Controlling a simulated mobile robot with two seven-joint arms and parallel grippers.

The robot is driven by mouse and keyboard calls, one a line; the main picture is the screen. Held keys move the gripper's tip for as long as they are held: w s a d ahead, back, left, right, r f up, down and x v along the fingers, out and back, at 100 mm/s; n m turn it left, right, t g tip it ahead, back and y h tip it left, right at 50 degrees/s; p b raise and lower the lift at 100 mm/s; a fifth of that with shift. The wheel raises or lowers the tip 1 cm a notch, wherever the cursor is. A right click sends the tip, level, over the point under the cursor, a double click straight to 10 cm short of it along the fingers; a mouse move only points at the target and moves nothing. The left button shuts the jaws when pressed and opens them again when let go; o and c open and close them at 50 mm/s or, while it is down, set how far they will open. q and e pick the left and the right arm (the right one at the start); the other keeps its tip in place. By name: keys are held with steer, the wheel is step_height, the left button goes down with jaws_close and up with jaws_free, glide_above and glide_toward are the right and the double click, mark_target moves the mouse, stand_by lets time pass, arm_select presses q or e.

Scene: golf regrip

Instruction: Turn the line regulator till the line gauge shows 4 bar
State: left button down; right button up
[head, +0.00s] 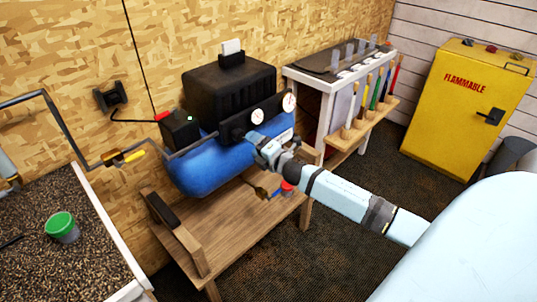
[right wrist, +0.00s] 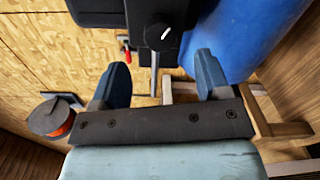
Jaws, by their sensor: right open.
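The compressor has a blue tank (head: 205,168) and a black panel with a smaller gauge (head: 257,116) and a larger gauge (head: 289,102). Both have white faces, too small to read; I cannot tell which is the line gauge. In the right wrist view a round black knob (right wrist: 158,37) with a white mark, which looks like the line regulator, lies beyond and between my fingertips. My right gripper (head: 253,138) is at the panel's front. Its blue fingers (right wrist: 161,72) are open, apart from the knob, with nothing between them. My left gripper is out of view.
The compressor stands on a wooden bench (head: 240,215). A tool rack (head: 355,125) and a yellow flammables cabinet (head: 465,105) stand to the right. A gravel bed with a green-lidded cup (head: 62,227) is at left.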

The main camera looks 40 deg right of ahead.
steer(key=s, duration=0.6)
steer(key=shift+s+d, duration=0.25)
steer(key=shift+a, duration=0.1)
steer(key=s+a+f+m+g+y, duration=0.1)
steer(key=s+a+f+m+g, duration=0.3)
steer(key=s+a+f+m, duration=0.7)
steer(key=s+a+f+m+g+y, duration=0.1)
steer(key=s+a+f+m+g, duration=0.2)
steer(key=s+a+f+m, duration=0.8)
step_height(320, 180, up, 15)
steer(key=s+a+n+p, duration=0.2)
steer(key=n+p, duration=0.1)
steer(key=p, duration=0.8)
steer(key=shift+a+p, duration=0.25)
steer(key=shift+p, duration=0.1)
stand_by(0.3)
